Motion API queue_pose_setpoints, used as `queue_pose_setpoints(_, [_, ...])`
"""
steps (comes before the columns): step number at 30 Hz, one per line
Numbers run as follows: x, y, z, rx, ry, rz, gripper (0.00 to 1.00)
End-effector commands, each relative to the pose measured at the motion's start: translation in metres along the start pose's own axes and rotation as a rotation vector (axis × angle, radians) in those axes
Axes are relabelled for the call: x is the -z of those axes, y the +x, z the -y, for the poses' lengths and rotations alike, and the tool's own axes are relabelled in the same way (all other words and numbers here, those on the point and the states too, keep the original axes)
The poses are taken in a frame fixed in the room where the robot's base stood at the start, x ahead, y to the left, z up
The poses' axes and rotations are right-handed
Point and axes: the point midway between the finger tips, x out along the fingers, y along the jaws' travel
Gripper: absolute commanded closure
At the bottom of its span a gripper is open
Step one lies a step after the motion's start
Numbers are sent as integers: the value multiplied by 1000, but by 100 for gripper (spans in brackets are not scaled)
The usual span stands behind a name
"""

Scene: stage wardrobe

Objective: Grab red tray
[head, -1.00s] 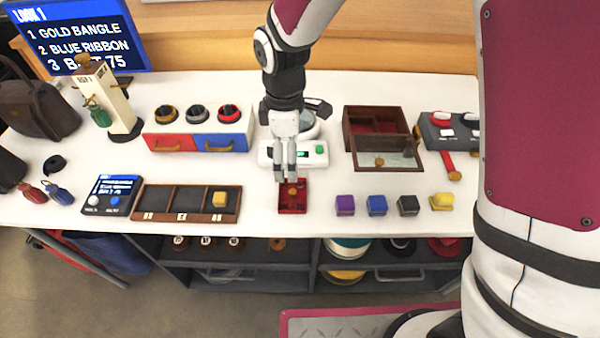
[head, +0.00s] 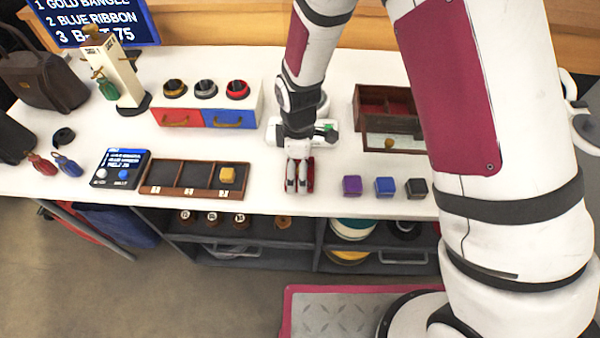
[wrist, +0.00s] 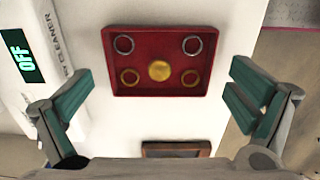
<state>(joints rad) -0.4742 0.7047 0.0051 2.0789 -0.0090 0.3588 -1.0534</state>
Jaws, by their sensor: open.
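The red tray (wrist: 200,82) lies on the white table below my gripper in the wrist view. It holds a round gold knob or disc (wrist: 159,70) in its middle and several rings near its corners. My gripper (wrist: 155,100) is open and empty, its two teal-padded fingers spread on either side of the tray, apart from it. In the head view my gripper (head: 298,188) hangs over the tray (head: 311,176) and hides most of it.
A white device reading "OFF" (wrist: 22,58) stands close beside the tray. A wooden three-slot holder (head: 150,188) with a yellow block is to the left. Purple (head: 352,185), blue (head: 385,186) and dark (head: 416,188) blocks stand to the right. The table's front edge is near.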

Motion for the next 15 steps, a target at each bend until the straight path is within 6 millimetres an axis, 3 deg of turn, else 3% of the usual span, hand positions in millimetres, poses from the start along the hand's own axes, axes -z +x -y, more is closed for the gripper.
queue_pose_setpoints(3, [0, 9, 0, 0, -1, 0, 0])
queue_pose_setpoints(10, [0, 10, 0, -1, 0, 0, 0])
queue_pose_setpoints(15, [0, 10, 0, -1, 0, 0, 36])
